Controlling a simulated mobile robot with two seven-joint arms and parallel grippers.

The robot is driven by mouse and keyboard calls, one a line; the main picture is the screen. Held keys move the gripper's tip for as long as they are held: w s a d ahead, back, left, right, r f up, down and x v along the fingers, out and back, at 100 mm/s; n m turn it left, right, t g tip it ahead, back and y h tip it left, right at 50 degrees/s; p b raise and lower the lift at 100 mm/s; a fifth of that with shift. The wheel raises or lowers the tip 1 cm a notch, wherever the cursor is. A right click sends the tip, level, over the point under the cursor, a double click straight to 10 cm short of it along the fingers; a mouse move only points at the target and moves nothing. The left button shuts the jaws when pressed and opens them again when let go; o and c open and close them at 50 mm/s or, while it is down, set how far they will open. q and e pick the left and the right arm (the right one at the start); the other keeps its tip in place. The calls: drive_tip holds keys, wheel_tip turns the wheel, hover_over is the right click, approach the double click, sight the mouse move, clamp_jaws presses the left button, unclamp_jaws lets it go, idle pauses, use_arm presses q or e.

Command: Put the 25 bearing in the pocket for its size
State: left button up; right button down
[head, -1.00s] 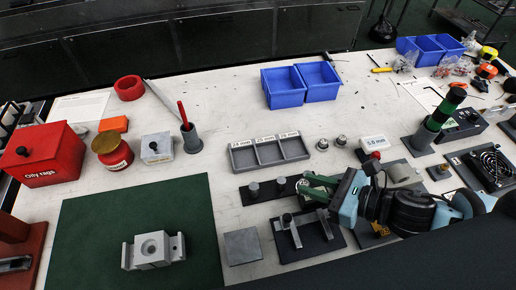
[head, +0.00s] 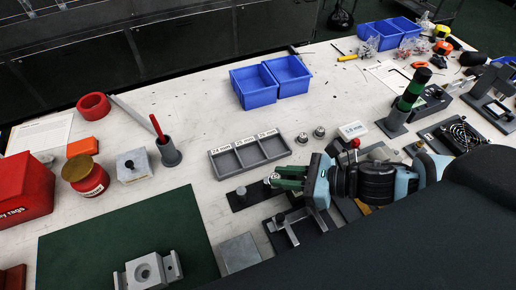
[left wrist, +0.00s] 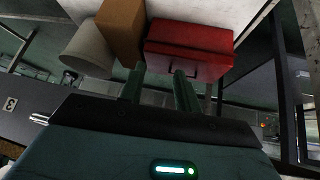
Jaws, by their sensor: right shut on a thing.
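A grey tray (head: 213,163) with three empty pockets lies mid-table. Its labels read 24, 25 and 26 mm from left to right. My right gripper (head: 275,181) is shut on a small shiny bearing (head: 271,178), mostly hidden by the fingers. It is just in front of the tray, over a dark strip (head: 248,200) with a grey peg (head: 241,192); I cannot tell its height. Two other bearings stand right of the tray, one nearer (head: 302,138) and one farther (head: 319,132). In the left wrist view my left gripper (left wrist: 160,72) has its fingers apart with nothing between them.
Blue bins (head: 255,87) stand behind the tray. A black fixture (head: 296,232) and a grey plate (head: 239,254) lie in front. A green and black post (head: 408,100) rises at the right.

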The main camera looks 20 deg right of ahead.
drive_tip(key=p, duration=0.1)
hover_over(259, 158)
drive_tip(key=shift+s+f, duration=0.25)
drive_tip(key=shift+f, duration=0.25)
drive_tip(key=shift+w+f, duration=0.25)
drive_tip(key=shift+w, duration=0.05)
drive_tip(key=shift+f, duration=1.55)
drive_tip(key=shift+f, duration=0.1)
drive_tip(key=shift+f, duration=0.1)
drive_tip(key=c, duration=1.3)
unclamp_jaws()
drive_tip(key=shift+o, duration=0.2)
